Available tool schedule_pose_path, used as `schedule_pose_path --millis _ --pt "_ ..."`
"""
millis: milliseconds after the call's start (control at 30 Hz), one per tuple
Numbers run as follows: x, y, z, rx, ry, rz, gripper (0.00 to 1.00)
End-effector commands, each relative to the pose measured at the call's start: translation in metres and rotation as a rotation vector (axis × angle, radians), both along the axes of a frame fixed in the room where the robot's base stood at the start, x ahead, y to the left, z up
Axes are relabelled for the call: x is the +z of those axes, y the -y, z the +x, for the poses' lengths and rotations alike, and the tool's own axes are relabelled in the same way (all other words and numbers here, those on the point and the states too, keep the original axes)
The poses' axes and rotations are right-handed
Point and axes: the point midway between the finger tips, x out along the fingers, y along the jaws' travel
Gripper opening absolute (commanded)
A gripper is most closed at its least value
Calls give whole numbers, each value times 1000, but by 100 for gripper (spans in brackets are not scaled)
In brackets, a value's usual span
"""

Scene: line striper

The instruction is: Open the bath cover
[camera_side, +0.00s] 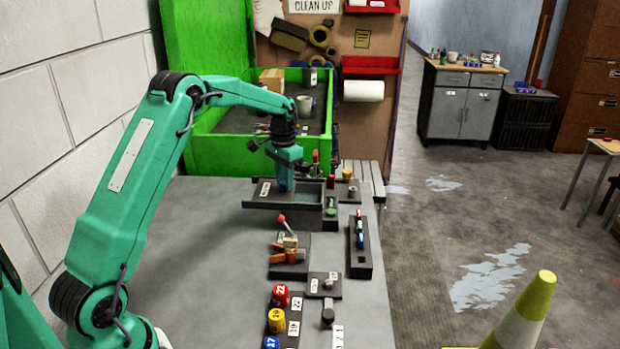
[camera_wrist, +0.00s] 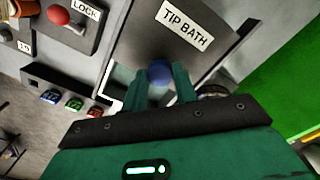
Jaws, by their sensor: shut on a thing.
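The bath (camera_side: 283,206) is a low dark tray on the bench, below the green open-fronted box. My gripper (camera_side: 284,184) reaches down over it. In the wrist view my gripper (camera_wrist: 161,88) is shut on a round blue knob (camera_wrist: 160,71). The knob stands on a dark cover plate (camera_wrist: 145,45) with a white "TIP BATH" label (camera_wrist: 188,17). In the side view the cover (camera_side: 251,193) shows on the left, and a grey-green inside area of the bath (camera_side: 312,193) shows to the right. Part of the cover is hidden behind my fingers.
A lever clamp (camera_side: 290,248) stands nearer on the bench. A dark rack with coloured pieces (camera_side: 360,245) is to the right. Red and yellow numbered pots (camera_side: 280,296) stand at the front. The green box (camera_side: 225,150) rises behind. The bench's left side is clear.

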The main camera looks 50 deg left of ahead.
Motion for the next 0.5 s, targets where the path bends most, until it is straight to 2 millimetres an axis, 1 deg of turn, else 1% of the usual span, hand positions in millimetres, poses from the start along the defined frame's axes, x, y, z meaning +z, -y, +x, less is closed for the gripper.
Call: schedule_pose_path --millis 33,133,467,500 --pt "2 -8 -6 4 4 2 0" --pt "2 -14 -12 2 5 2 0" --pt "1 -15 -13 0 6 3 0" --pt "2 -15 -13 0 6 3 36"
